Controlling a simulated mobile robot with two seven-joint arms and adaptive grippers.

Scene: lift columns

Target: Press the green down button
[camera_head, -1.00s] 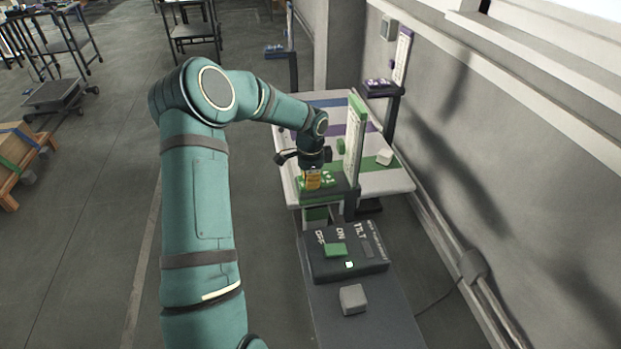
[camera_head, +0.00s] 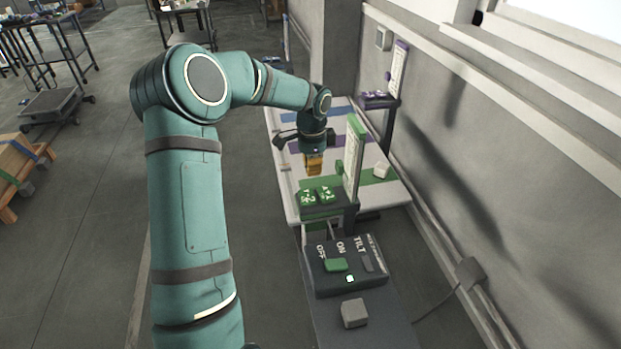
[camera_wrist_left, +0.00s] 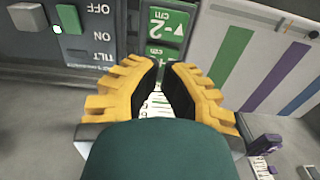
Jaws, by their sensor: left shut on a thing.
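Two green buttons with white marks, left (camera_head: 307,197) and right (camera_head: 327,195), sit side by side on the dark column base. I cannot read which is down in the head view. In the left wrist view a green face reads "-2 cm" (camera_wrist_left: 168,24), and another beside it is partly cut by the fingers. My left gripper (camera_head: 314,170) has orange fingers pointing down, just beyond the buttons and apart from them. In the left wrist view its fingers (camera_wrist_left: 163,72) are close together; what they hold cannot be made out. My right gripper is not in view.
A dark switch box (camera_head: 345,283) marked OFF, ON and TILT, with a green switch (camera_head: 336,265) and lit lamp, stands in front. A green-edged scale post (camera_head: 354,160) rises beside the buttons. A grey block (camera_head: 354,313) lies nearer. A striped table (camera_head: 290,200) stands behind.

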